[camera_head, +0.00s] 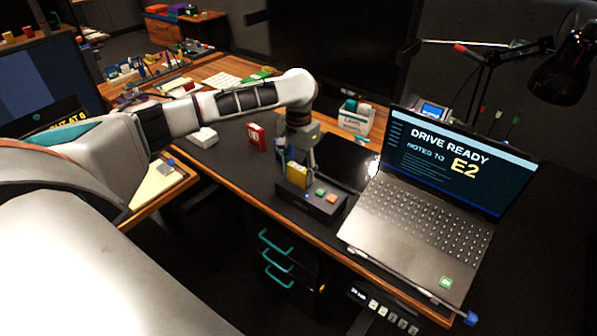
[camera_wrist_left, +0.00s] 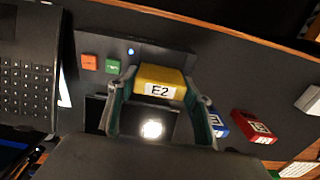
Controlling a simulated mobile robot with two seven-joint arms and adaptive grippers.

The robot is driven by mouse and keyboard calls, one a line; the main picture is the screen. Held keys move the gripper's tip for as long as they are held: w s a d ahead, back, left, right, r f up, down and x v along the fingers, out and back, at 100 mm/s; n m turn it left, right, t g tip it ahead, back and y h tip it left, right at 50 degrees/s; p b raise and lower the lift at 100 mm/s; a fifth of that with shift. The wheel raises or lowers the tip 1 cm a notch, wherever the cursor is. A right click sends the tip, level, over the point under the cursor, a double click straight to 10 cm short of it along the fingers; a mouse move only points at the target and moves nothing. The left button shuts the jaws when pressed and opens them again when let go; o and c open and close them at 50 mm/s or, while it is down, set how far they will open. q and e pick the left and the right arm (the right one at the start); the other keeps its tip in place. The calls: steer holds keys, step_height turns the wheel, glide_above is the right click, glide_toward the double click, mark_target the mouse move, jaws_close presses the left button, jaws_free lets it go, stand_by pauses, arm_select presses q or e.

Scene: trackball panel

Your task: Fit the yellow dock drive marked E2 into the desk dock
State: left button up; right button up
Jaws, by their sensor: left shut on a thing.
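The yellow dock drive (camera_head: 297,173) stands upright at the left part of the dark desk dock (camera_head: 328,207). In the left wrist view its white label reads E2 on the yellow drive (camera_wrist_left: 165,76). My left gripper (camera_head: 298,160) is shut on the drive, with one finger on each side of it in the wrist view (camera_wrist_left: 160,86). The drive's lower end meets the dock, but how deep it sits is hidden. A blue light (camera_wrist_left: 130,51) glows on the dock, next to a green square (camera_wrist_left: 112,66) and an orange square (camera_wrist_left: 88,62). My right gripper is not in view.
An open laptop (camera_head: 420,205) right of the dock reads "DRIVE READY" and "E2". A red drive (camera_head: 256,135) and a blue drive (camera_wrist_left: 216,122) stand near the gripper. A white box (camera_head: 204,138) lies farther left. The desk's front edge is close to the dock.

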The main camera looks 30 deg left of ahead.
arm_select(q)
steer(key=shift+w+r+p, duration=0.1)
steer(key=shift+r+p, duration=0.15)
steer(key=shift+p, duration=0.2)
steer(key=o, duration=1.2)
steer(key=shift+f, duration=0.1)
steer(key=shift+f+b, duration=0.15)
steer(key=shift+b, duration=0.35)
step_height(320, 180, up, 12)
steer(key=p, duration=0.3)
steer(key=shift+p, duration=0.35)
